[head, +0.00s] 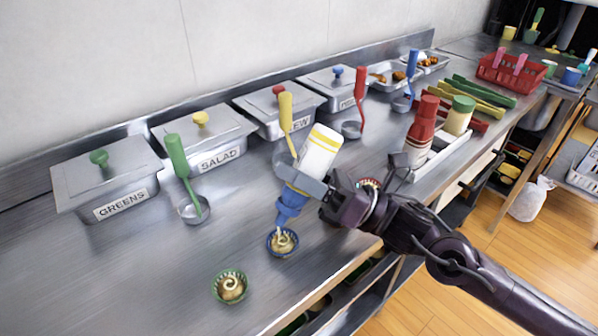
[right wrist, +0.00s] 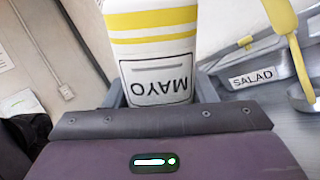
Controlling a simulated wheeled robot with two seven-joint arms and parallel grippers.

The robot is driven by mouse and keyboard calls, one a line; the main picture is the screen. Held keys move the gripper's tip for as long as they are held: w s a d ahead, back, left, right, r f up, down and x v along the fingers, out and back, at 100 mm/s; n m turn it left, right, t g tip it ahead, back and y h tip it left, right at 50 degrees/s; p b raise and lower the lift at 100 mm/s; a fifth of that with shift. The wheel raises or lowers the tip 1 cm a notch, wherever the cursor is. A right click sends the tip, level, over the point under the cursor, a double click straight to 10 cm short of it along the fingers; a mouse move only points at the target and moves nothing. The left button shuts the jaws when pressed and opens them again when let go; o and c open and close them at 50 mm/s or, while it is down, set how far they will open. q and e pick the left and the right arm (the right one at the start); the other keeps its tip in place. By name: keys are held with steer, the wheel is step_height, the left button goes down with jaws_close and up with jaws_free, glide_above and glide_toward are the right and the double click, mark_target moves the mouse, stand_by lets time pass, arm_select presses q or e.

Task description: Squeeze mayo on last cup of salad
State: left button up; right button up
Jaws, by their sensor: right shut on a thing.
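My right gripper (head: 303,186) is shut on the mayo bottle (head: 320,150), a white bottle with yellow bands and a blue cap. The bottle is tilted upside down, and its nozzle points down at the blue cup of salad (head: 271,247). A pale swirl of mayo (head: 284,241) shows in that cup. I cannot tell whether the nozzle touches it. In the right wrist view the bottle (right wrist: 152,50) shows its MAYO label upside down. A green cup (head: 217,287) nearer the front also holds a pale swirl. My left gripper is not in view.
Lidded steel bins, including greens (head: 70,185) and salad (head: 168,135), line the wall. A green ladle (head: 178,155) and other ladles stand before them. Red bottles (head: 421,125) and a green-capped bottle (head: 459,115) stand right. The counter's front left is clear.

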steer(key=o, duration=0.4)
steer(key=shift+r, duration=0.1)
steer(key=shift+r+p, duration=1.6)
steer(key=shift+r, duration=1.9)
